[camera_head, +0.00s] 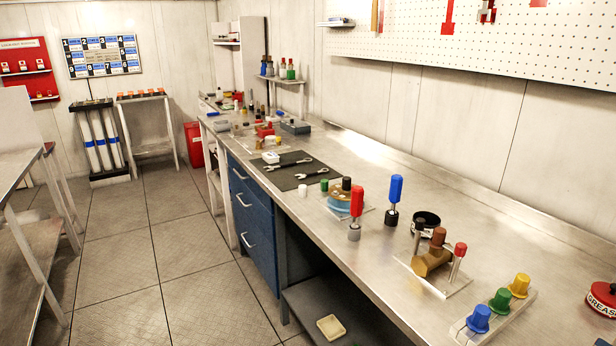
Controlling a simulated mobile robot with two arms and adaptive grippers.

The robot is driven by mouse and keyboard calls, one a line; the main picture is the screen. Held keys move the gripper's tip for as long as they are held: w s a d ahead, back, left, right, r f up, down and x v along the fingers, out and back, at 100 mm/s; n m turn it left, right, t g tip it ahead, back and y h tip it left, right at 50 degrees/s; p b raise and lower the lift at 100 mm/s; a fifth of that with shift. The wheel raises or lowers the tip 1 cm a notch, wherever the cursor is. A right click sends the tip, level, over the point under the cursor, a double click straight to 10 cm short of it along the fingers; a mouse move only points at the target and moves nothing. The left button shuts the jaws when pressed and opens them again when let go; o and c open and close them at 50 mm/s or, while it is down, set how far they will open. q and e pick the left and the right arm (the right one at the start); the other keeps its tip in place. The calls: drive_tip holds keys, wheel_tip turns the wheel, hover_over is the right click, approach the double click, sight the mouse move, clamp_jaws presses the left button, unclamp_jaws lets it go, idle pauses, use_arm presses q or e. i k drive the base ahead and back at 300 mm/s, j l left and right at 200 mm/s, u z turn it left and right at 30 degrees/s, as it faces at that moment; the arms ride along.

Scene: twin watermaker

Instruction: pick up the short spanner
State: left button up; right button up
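Two spanners lie flat on a dark mat (288,184) on the metal workbench. The smaller one, which looks like the short spanner (312,174), lies nearer the mat's right side. The longer spanner (288,164) lies just behind it, and they appear to be apart. Neither of my grippers shows in the head view, so nothing is seen touching the spanners.
The long workbench (375,285) runs away from me. Nearer stand a red-handled tool (357,203), a blue-handled tool (395,192) and a brown fitting (432,258). Open floor (165,265) lies left of the bench.

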sight(314, 172)
drive_tip(key=i+j, duration=0.65)
drive_tip(key=j, duration=0.3)
